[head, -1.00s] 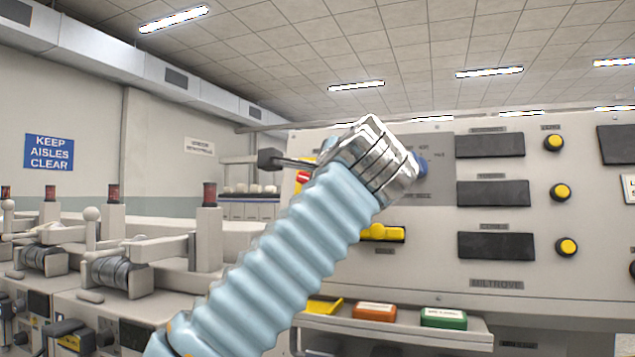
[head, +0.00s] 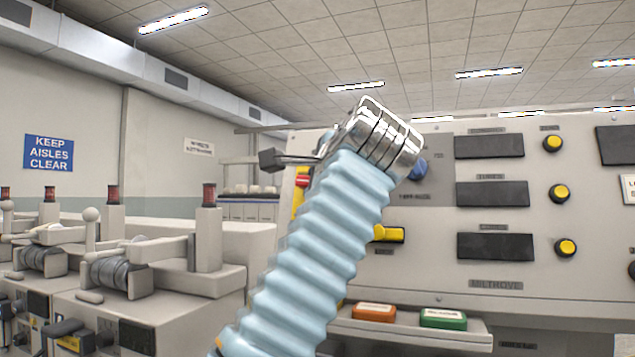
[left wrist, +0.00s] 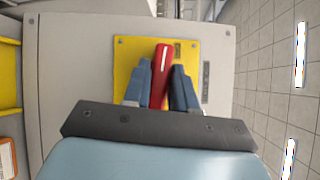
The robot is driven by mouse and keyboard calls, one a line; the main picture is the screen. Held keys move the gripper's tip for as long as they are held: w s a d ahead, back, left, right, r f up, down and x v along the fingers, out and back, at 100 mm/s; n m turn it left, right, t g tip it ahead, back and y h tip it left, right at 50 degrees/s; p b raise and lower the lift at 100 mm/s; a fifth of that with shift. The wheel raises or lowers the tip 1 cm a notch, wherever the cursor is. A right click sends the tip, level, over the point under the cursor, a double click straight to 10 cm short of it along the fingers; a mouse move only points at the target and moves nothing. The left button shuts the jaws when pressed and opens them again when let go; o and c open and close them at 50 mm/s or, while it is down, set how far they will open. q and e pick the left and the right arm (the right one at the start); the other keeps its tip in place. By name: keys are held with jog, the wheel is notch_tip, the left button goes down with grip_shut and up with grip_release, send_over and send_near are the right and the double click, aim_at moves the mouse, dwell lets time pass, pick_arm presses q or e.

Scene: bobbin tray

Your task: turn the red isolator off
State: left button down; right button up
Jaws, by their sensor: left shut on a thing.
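The red isolator handle (left wrist: 161,72) is a red bar with a pale line along it. It sits on a yellow plate (left wrist: 191,55) on the side of the grey cabinet. My left gripper (left wrist: 161,80) is shut on this handle, one blue-grey finger on each side. In the left wrist view the handle lies nearly along the fingers, leaning slightly. In the head view only a small part of the red handle (head: 302,181) and the yellow plate (head: 296,200) shows, left of my pale blue arm. The fingers are hidden there. My right gripper is not in view.
The cabinet front (head: 470,200) has a blue knob (head: 417,169), a yellow switch (head: 391,234) and several yellow buttons. A shelf below holds an orange box (head: 374,312) and a green box (head: 443,318). Bobbin machines (head: 120,262) stand at the left.

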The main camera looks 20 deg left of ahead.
pick_arm(q)
jog(key=c, duration=1)
grip_release()
jog(key=v, duration=1.3)
jog(key=shift+s+d, duration=0.25)
jog(key=shift+s, duration=0.05)
